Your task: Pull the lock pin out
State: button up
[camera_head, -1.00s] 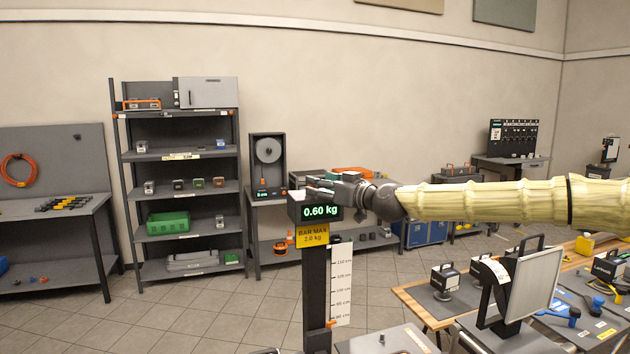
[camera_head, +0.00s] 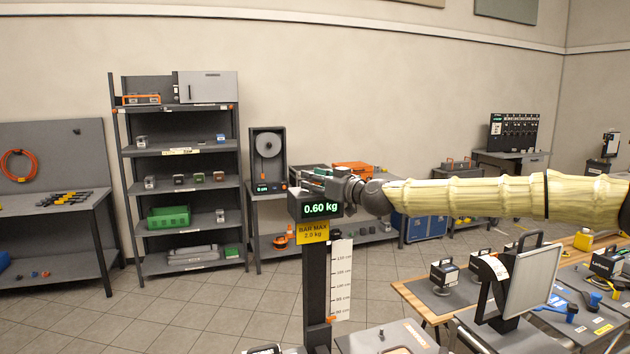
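A dark upright post (camera_head: 316,275) stands at the centre, with a height scale (camera_head: 341,282) beside it and a yellow "BAR MAX 2.0 kg" label (camera_head: 312,232). Its head carries a display (camera_head: 320,209) reading 0.60 kg. A small orange part (camera_head: 330,320) shows low on the post; I cannot tell whether it is the lock pin. My gripper (camera_head: 312,182) reaches in from the right and is at the top of the post's head, as seen here. Its fingers are small and overlap the background, so their opening and any contact are unclear.
A bench (camera_head: 412,285) with cameras and a tilted panel (camera_head: 533,280) stands at the lower right, below my arm. A shelf rack (camera_head: 187,157) and a side bench (camera_head: 90,205) are at the left. Floor left of the post is clear.

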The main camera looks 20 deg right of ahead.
grip_shut()
jog(key=shift+d+r, duration=0.1)
jog(key=shift+r, duration=1.75)
jog(key=o, duration=0.8)
grip_release()
jog(key=shift+f, duration=0.1)
jog(key=v, duration=1.2)
